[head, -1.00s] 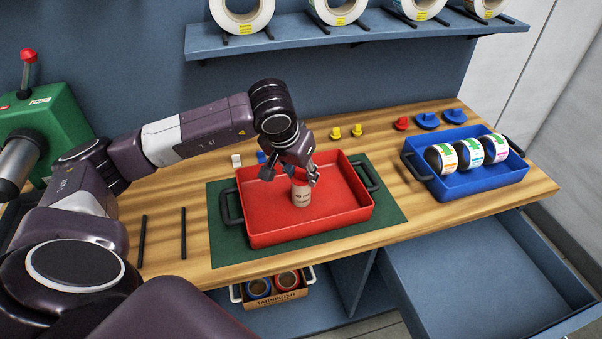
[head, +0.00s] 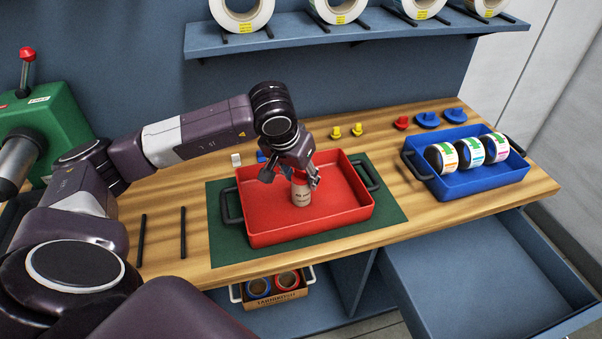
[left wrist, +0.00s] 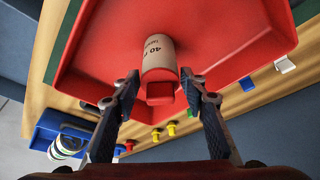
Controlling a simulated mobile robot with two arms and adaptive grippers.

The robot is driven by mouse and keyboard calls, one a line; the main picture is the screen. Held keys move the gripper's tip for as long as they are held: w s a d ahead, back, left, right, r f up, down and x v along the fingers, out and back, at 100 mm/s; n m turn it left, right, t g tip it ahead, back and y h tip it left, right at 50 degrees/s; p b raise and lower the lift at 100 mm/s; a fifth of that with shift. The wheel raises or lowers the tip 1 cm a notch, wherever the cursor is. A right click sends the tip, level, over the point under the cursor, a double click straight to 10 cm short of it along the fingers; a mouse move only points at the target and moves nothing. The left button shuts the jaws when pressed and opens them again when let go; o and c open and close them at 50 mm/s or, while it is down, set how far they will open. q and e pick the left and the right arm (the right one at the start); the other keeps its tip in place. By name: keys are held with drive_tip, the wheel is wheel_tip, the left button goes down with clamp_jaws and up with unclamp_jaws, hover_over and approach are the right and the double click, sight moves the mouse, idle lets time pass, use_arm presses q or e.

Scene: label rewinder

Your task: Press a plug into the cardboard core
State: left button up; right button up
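The cardboard core (head: 302,194), a tan tube with dark print, stands upright in the red tray (head: 345,205). A red plug (left wrist: 160,93) sits at the core's upper end; how deep it is seated I cannot tell. The printed core (left wrist: 162,50) also shows in the left wrist view. My left gripper (head: 291,179) is above the tray, pointing down at the core's top. Its fingers are spread on either side of the red plug, with gaps showing in the left wrist view. My right gripper is not in view.
Yellow plugs (head: 346,132), a red plug (head: 402,123) and blue plugs (head: 427,120) stand at the bench's back. A blue tray (head: 480,182) with label rolls is at right. The red tray rests on a green mat (head: 228,249). An open drawer (head: 480,280) juts out below.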

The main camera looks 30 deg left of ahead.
use_arm(q)
drive_tip(key=shift+o, duration=1.2)
drive_tip(key=shift+w, duration=0.2)
drive_tip(key=shift+r, duration=0.1)
drive_tip(key=shift+r, duration=0.2)
drive_tip(key=v, duration=1.1)
drive_tip(key=shift+s+r, duration=0.25)
drive_tip(key=shift+r, duration=0.05)
